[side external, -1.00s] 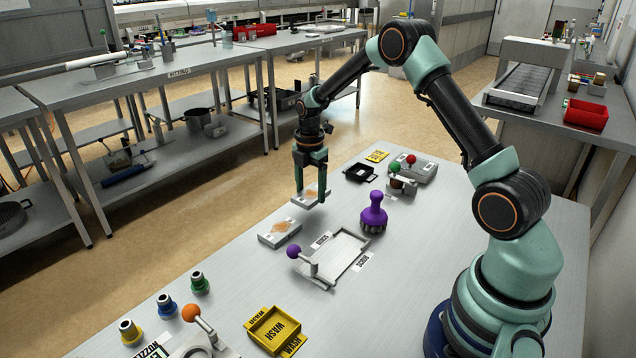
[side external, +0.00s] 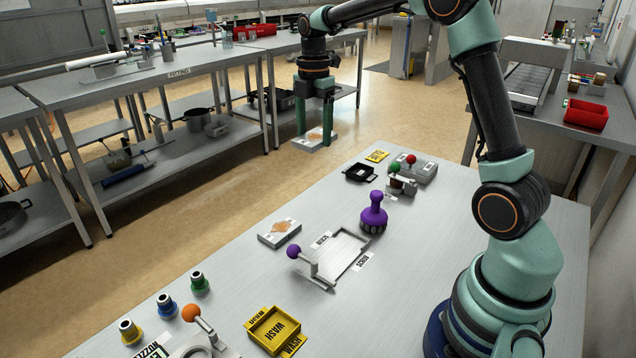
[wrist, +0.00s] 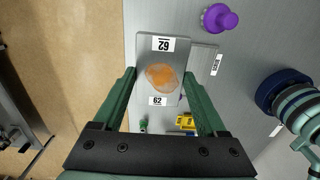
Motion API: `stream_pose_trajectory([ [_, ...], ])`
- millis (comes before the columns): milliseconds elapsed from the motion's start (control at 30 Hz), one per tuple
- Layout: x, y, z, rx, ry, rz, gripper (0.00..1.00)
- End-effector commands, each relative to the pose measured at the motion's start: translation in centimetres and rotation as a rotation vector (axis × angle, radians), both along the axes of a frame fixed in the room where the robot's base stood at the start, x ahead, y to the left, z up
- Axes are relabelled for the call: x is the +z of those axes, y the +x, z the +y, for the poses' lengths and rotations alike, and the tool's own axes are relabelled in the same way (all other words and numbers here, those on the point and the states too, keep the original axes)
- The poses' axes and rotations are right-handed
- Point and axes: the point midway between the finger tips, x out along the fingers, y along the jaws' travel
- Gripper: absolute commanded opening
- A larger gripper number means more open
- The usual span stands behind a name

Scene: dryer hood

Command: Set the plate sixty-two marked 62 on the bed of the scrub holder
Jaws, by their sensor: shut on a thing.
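My gripper (side external: 315,138) is shut on plate sixty-two (side external: 316,136), a flat grey plate with an orange-brown stain, held high above the far left edge of the table. In the wrist view the held plate (wrist: 165,50) lies between both fingers and shows two white labels reading 62. The scrub holder (side external: 351,263) is a grey frame with a purple-knobbed lever (side external: 295,252) and SCRUB labels. Its bed looks empty in the side view. In the wrist view the holder (wrist: 205,56) is partly hidden behind the plate.
A second stained plate (side external: 279,233) lies left of the holder. A purple brush (side external: 373,214) stands behind the holder. A yellow WASH tray (side external: 273,329), an orange-knobbed lever (side external: 191,312) and several coloured nozzles (side external: 167,305) are at the front. A black tray (side external: 360,173) is at the back.

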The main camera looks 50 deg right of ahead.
Motion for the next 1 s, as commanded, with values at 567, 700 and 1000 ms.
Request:
stream_pose_trajectory([
  [567,0.1,-11.5,5.5,0.001,-0.001,-0.003,0.02],
  [700,-0.4,-12.3,5.8,0.001,0.0,-0.002,0.02],
  [1000,-6.5,-12.6,5.9,0.0,0.001,0.006,0.02],
])
